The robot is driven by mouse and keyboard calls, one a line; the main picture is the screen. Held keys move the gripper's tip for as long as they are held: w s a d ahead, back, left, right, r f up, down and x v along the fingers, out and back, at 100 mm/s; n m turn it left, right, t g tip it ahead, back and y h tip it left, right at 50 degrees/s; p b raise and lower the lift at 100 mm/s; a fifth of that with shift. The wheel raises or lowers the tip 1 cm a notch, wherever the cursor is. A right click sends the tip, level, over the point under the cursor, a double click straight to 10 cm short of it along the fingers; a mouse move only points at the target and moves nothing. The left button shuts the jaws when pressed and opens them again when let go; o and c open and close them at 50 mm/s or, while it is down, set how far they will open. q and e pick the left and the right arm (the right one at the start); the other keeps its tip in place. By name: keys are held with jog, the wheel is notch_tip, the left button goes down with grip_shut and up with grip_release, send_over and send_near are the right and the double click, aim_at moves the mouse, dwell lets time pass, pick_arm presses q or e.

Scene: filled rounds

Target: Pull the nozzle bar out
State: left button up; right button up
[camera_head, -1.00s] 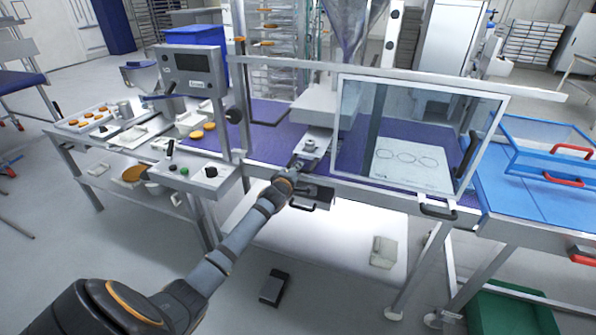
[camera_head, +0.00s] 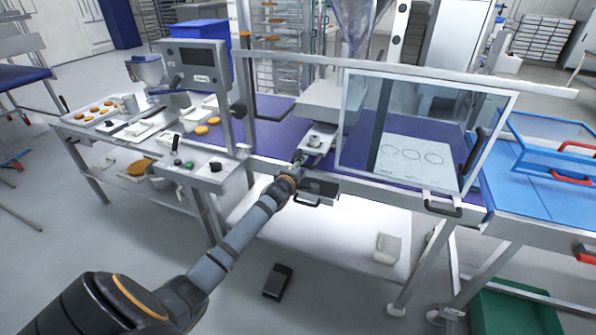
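The nozzle bar (camera_head: 318,139) appears to be the light metal piece with a round knob on top, sticking out at the front under the pale block of the machine. My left gripper (camera_head: 299,159) is at the near left end of this piece, low over the front rail. It is small and dark here, so I cannot tell whether its fingers are open, shut, or touching the bar. My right gripper is not in view.
A clear guard (camera_head: 428,125) with a black handle stands right of the bar. A control box (camera_head: 205,170) with buttons is on the left, below a screen (camera_head: 195,58). A dark drawer-like part with a handle (camera_head: 308,200) hangs below my gripper. Blue trays (camera_head: 545,195) are at right.

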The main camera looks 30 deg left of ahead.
pick_arm(q)
jog(key=v, duration=1.1)
jog(key=shift+s, duration=0.3)
jog(key=shift+r, duration=0.1)
jog(key=s+a+f+m+g, duration=0.1)
jog(key=s+f+m+g, duration=0.35)
jog(key=f, duration=0.85)
jog(key=s+a+f+m+g, duration=0.1)
jog(key=s+a+f+m, duration=0.1)
jog(key=s+f, duration=0.75)
jog(key=s+a+f+m+g, duration=0.1)
jog(key=s+f+m+g, duration=0.25)
jog(key=f, duration=1.15)
jog(key=s+d+f+m+g+h, duration=0.1)
jog(key=s+d+f+m, duration=0.2)
jog(key=s, duration=0.6)
jog(key=s+d+f+m+g+h, duration=0.1)
jog(key=s+d+f+m+g, duration=0.1)
jog(key=s+d+f+m, duration=0.2)
jog(key=s+d+f+m+g+h, duration=0.1)
jog(key=s+d+f+m, duration=0.3)
jog(key=s, duration=1.2)
jog(key=d+f+g, duration=0.1)
jog(key=d+f, duration=0.3)
jog(key=f, duration=0.3)
jog(key=shift+d+f, duration=0.25)
jog(key=shift+f, duration=0.15)
